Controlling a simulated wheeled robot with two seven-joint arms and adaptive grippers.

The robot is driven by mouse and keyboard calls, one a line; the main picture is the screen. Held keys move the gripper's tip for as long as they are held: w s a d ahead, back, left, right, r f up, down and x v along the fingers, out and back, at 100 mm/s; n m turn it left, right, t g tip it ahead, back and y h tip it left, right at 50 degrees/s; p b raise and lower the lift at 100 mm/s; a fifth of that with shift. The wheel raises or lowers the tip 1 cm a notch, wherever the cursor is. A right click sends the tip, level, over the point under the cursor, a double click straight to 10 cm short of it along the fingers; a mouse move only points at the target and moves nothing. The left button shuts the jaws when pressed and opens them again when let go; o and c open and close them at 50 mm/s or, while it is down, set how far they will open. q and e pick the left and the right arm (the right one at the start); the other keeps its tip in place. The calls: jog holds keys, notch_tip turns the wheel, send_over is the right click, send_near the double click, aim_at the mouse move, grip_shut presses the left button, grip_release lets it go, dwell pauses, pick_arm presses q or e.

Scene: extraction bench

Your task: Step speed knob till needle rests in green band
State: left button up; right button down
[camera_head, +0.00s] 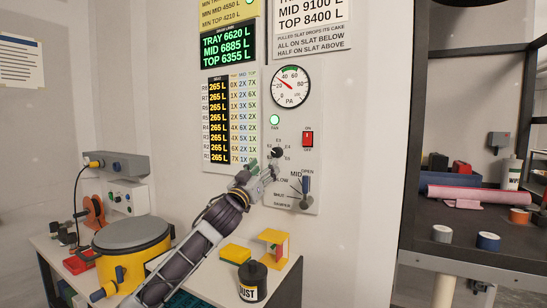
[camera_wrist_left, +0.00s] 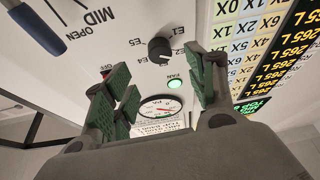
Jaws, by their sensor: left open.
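The black speed knob (camera_head: 277,152) sits on the grey wall panel among marks E1 to E5. It also shows in the left wrist view (camera_wrist_left: 160,51); I cannot tell its exact setting. The round PA gauge (camera_head: 290,87) is above it, with a green band at the top of its dial. Its red needle points up and left, near 20, left of the band. My left gripper (camera_head: 262,174) is open, just below and left of the knob. In the left wrist view its green-padded fingers (camera_wrist_left: 164,86) are apart with nothing between them. My right gripper is not in view.
A red switch (camera_head: 308,139) and green FAN lamp (camera_head: 275,119) are above the knob. The blue-handled damper lever (camera_head: 306,186) is below right. The bench holds a yellow drum (camera_head: 130,265), a yellow block (camera_head: 236,254) and a black dust jar (camera_head: 252,281). A dark shelf stands right.

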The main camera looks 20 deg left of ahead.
aim_at(275, 154)
pick_arm(q)
jog(key=shift+x, duration=1.8)
jog(key=shift+w+r, duration=0.25)
jog(key=shift+w, duration=0.3)
jog(key=shift+p+x, duration=0.3)
jog(key=shift+x, duration=1.2)
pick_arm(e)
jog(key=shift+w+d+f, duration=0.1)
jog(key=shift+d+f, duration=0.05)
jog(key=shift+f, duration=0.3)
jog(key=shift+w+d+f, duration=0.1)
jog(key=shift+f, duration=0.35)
pick_arm(q)
jog(key=shift+c, duration=0.3)
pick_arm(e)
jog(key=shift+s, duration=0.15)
pick_arm(q)
jog(key=c, duration=1)
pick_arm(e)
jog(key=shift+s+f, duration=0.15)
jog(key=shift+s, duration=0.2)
